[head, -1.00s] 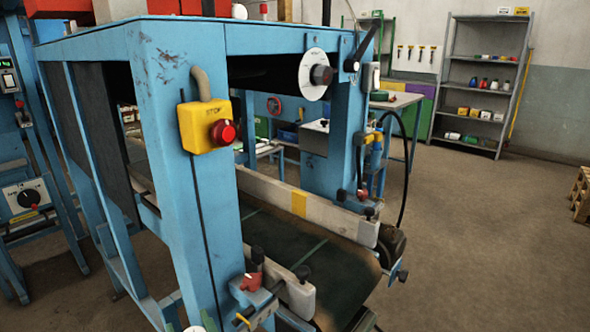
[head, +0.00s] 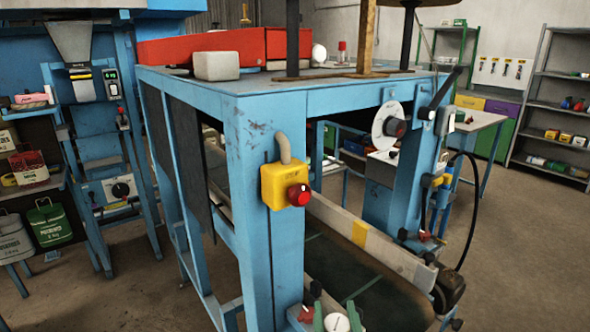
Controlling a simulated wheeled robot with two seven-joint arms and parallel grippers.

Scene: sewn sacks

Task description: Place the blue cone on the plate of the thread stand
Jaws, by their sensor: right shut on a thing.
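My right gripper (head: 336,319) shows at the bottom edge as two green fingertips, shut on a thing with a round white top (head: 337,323). The rest of that thing is below the frame, so I cannot see whether it is the blue cone. No blue cone shows elsewhere. On the blue machine's top stands what looks like the thread stand, with a wooden post (head: 367,35) and dark posts. A dark plate (head: 418,3) on one post is cut by the top edge. My gripper is well below it. My left gripper is not in view.
The blue machine frame (head: 258,220) with a yellow stop box (head: 284,186) rises just beyond my gripper. Red boxes (head: 235,46) and a pale block (head: 216,66) lie on its top. A conveyor belt (head: 375,295) runs beneath. Floor is clear at right.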

